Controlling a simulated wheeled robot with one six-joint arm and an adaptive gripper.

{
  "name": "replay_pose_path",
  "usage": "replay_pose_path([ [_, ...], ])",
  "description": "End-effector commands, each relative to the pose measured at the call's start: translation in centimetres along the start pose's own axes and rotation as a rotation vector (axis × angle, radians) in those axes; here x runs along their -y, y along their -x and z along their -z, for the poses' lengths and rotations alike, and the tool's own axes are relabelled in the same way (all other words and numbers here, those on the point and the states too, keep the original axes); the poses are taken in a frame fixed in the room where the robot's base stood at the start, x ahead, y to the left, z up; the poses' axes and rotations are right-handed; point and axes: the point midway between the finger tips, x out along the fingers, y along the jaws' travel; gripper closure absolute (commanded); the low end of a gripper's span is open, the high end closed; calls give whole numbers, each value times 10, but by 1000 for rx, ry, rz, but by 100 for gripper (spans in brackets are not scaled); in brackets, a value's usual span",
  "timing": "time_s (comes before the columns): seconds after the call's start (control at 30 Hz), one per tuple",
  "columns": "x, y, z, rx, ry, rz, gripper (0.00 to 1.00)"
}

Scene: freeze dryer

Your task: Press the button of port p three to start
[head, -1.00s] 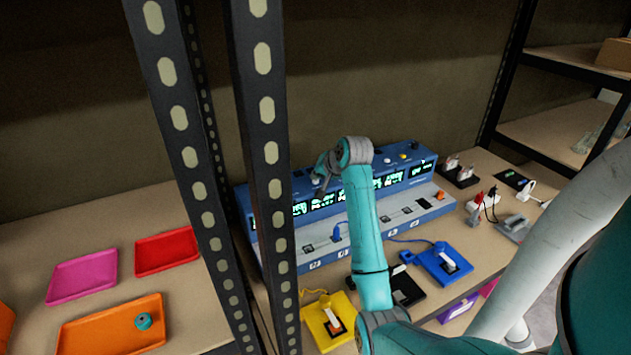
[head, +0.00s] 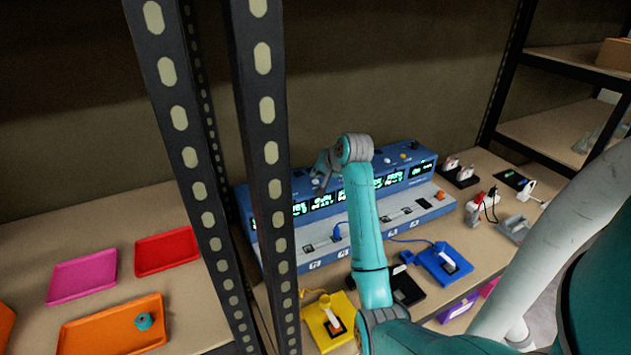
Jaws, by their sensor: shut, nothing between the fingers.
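The blue freeze dryer console (head: 437,212) stands at the back of the right shelf. It has a row of lit green displays (head: 320,202), small buttons on its top and a lower ledge with port slots. My gripper (head: 319,172) is shut and empty, over the top edge of the console above the displays, left of its middle. Whether a fingertip touches a button is too small to tell. My arm hides part of the console's middle, and the black rack post hides part of its left end. The port labels on the front are too small to read.
A yellow pad (head: 321,312) and a blue pad (head: 437,269) with plugs lie in front of the console. Black perforated rack posts (head: 268,160) stand at left. Pink (head: 82,277), red (head: 167,250) and orange (head: 85,335) trays lie on the left shelf.

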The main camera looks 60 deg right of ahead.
Motion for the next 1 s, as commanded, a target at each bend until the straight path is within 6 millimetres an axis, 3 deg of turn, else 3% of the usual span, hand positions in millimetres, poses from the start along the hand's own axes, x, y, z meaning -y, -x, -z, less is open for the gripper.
replay_pose_path([
  [0.37, 2, 3, 2, 0, 0, 0, 100],
  [1.0, 29, 40, 29, 0, 0, 0, 100],
])
